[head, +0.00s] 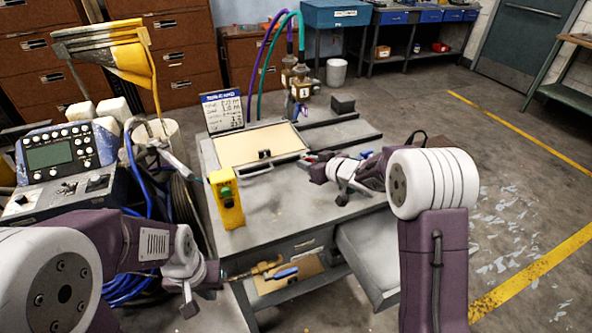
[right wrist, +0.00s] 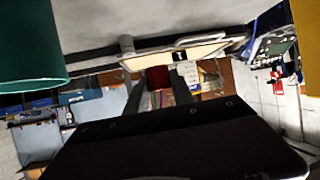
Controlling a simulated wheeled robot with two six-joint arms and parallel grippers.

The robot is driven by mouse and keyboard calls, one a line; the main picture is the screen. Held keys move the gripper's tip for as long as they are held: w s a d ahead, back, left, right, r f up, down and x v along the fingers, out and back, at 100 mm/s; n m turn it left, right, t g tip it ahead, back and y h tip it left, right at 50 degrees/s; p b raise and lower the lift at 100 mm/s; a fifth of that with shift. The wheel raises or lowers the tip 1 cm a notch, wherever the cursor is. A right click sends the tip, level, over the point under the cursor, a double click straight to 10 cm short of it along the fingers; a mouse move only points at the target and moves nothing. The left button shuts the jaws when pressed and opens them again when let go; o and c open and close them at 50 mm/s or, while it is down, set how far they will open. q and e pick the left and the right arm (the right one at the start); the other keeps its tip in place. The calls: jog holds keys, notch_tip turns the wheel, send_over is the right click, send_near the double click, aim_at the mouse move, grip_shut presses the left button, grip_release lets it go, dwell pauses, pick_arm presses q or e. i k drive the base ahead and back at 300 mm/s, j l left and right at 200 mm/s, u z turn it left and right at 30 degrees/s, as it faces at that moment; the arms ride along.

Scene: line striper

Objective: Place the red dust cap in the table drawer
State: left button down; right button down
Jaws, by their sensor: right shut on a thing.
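The red dust cap (right wrist: 157,78) shows as a small dark red shape between the two fingers of my right gripper (right wrist: 158,88) in the right wrist view. That gripper is shut on it. In the head view my right gripper (head: 320,172) is over the right part of the grey table (head: 290,200), and I cannot make out the cap there. The table drawer (head: 372,262) stands pulled out at the table's front right, below and right of that gripper; its visible inside looks empty. My left gripper (head: 195,295) hangs at the table's front left, and its fingers are too unclear to judge.
A yellow control box (head: 228,198), a tan panel with a black clasp (head: 258,144) and a sign (head: 222,110) stand on the table. Small coloured items (head: 315,157) lie near my right gripper. A lower shelf (head: 290,277) holds tools. Floor right of the drawer is clear.

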aim_at(372, 268)
jog(key=k+l+u, duration=0.4)
jog(key=l, duration=0.3)
jog(key=k+l+u, duration=0.4)
jog(key=k+l, duration=0.15)
jog(key=l+u, duration=0.25)
jog(key=l, duration=0.35)
jog(key=l+u, duration=0.2)
jog(key=l, duration=0.4)
jog(key=k+l+u, duration=0.1)
jog(key=l+u, duration=0.15)
jog(key=l, duration=0.3)
jog(key=k+l+u, duration=0.2)
jog(key=l, duration=0.4)
jog(key=i+l+u, duration=0.1)
jog(key=i+l, duration=0.05)
jog(key=l, duration=0.1)
